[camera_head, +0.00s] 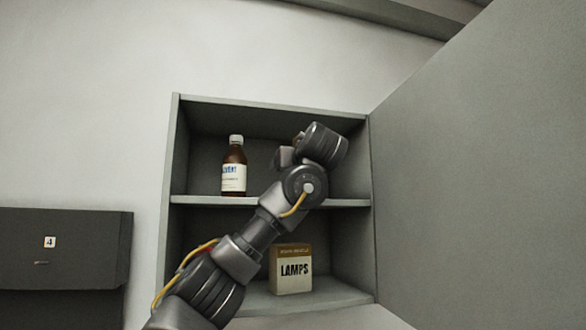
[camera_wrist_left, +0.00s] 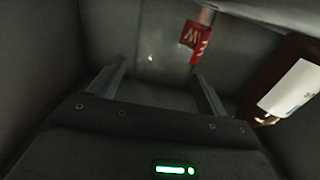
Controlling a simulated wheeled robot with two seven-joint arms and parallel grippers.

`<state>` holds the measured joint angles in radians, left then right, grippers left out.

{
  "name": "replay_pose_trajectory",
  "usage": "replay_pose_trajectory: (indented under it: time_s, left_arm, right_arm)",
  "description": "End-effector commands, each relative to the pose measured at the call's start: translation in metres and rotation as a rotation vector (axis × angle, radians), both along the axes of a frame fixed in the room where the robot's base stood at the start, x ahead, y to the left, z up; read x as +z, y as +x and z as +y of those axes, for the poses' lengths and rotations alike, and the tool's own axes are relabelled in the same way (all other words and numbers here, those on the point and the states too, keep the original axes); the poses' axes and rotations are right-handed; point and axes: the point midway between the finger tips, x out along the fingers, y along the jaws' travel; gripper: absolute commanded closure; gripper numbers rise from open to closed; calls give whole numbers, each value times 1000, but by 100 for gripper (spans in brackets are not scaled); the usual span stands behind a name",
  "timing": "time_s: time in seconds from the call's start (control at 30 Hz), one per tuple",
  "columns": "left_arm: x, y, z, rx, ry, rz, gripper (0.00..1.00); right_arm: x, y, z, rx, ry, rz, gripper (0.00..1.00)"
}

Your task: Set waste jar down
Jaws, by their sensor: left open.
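My left arm reaches into the upper compartment of an open grey cabinet (camera_head: 174,215) in the head view; its fingertips are hidden there. In the left wrist view my left gripper (camera_wrist_left: 158,68) is open, its two fingers apart. Just beyond the fingers is a pale, see-through-looking shape with a red label with white letters (camera_wrist_left: 194,38), seemingly the waste jar. The view is dark, so I cannot tell whether it touches a finger or how it rests. In the head view the jar is not made out, with my wrist in front. My right gripper is not in view.
A brown bottle (camera_head: 234,168) with a white label stands on the upper shelf (camera_head: 205,200), left of my wrist; it also shows in the left wrist view (camera_wrist_left: 284,85). The open door (camera_head: 480,160) bounds the right side.

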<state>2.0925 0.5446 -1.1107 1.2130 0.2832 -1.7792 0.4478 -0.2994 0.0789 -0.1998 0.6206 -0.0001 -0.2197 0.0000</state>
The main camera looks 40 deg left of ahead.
Motion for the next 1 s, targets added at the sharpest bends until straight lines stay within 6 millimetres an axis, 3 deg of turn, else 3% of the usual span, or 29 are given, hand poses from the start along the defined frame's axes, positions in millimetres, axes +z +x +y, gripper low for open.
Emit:
replay_pose_trajectory:
  time_s: [0.17,0.6,0.8,1.0]
  left_arm:
    - [4,0,0,0,0,0,23]
    - [-3,-48,-70,-2,2,-3,23]
    - [0,-64,-92,0,0,-1,23]
    - [2,-69,-99,1,1,-1,23]
  right_arm:
    - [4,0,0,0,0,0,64]
    - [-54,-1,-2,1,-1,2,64]
    - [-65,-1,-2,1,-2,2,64]
    - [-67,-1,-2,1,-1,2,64]
